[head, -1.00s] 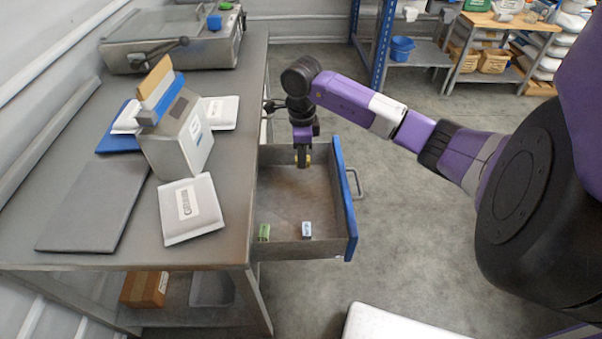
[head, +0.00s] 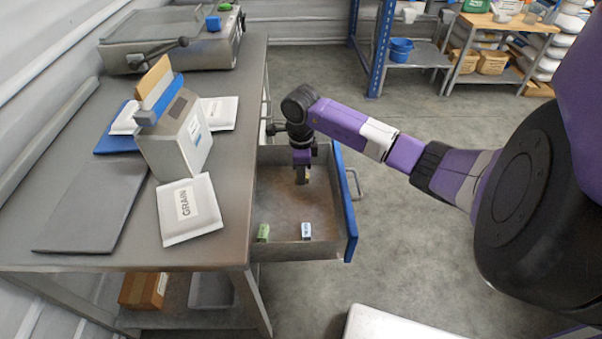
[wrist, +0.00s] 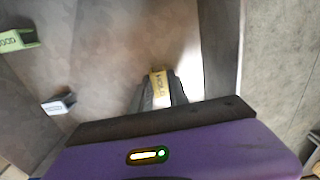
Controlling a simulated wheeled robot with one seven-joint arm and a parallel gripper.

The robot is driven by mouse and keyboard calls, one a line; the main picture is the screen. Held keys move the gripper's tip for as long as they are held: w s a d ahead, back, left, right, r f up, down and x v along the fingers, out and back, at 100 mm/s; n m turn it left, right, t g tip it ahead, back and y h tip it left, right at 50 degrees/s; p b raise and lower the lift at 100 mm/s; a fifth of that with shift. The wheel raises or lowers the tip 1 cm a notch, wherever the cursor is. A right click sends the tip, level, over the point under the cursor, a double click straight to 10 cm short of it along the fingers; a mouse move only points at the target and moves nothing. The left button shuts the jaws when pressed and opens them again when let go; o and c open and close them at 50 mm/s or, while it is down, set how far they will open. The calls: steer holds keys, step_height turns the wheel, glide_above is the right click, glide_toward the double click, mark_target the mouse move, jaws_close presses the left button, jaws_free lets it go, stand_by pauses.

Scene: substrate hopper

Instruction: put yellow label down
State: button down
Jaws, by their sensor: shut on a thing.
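My gripper (head: 302,178) points down inside the open drawer, near its far end in the head view. In the wrist view my gripper (wrist: 160,92) is shut on the yellow label (wrist: 158,88), a small piece with dark lettering between the fingertips. In the head view the label is hidden or too small to make out. The drawer (head: 351,225) has grey walls and a blue front edge. I cannot tell whether the label touches the drawer floor.
A green label (head: 263,232) and a white-blue label (head: 306,230) lie at the drawer's near end. The middle of the drawer floor is clear.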

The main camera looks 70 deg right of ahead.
steer(key=c, duration=1.3)
jaws_free()
step_height(320, 180, up, 12)
steer(key=shift+r+p, duration=0.15)
steer(key=shift+p, duration=0.15)
